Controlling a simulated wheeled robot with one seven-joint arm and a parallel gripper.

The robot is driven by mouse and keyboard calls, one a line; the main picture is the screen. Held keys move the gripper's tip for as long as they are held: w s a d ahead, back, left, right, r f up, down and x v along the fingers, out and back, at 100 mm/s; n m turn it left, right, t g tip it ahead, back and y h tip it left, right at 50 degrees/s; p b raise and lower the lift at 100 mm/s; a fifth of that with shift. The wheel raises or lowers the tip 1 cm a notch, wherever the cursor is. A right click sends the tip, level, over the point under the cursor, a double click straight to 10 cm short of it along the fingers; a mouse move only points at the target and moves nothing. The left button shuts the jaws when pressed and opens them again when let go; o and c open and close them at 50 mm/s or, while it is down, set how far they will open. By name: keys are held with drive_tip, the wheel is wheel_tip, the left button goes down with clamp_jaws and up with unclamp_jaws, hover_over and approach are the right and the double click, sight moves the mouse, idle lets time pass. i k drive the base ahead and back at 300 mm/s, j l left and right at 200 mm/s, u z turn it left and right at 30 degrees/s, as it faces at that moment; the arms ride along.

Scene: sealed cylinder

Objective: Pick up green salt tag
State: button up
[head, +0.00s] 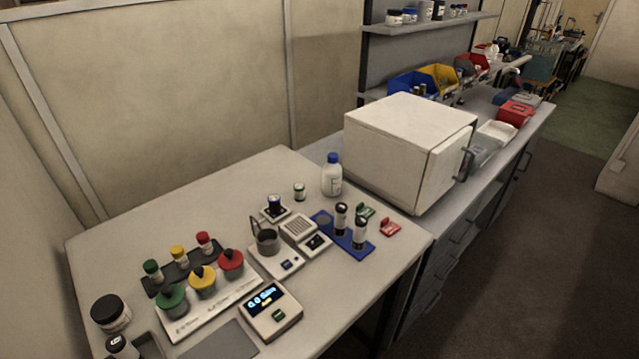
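A small green tag-like piece (366,211) lies on the table behind the blue tray (359,252), close to a dark-capped vial (341,217) that stands on the tray. A similar red piece (390,227) lies to its right. Another small green item (279,315) sits on the front of the device with the lit display (265,298). The lettering on these pieces is too small to read, so I cannot tell which green one is the salt tag. My gripper is not in view.
A white bottle with a blue cap (332,176) and a white box-shaped oven (408,150) stand behind the tray. Green, yellow and red capped containers (202,281) stand at left. The table's back left (200,205) and right front corner (385,280) are clear.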

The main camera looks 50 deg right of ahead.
sight(367, 212)
drive_tip(key=z, duration=1.05)
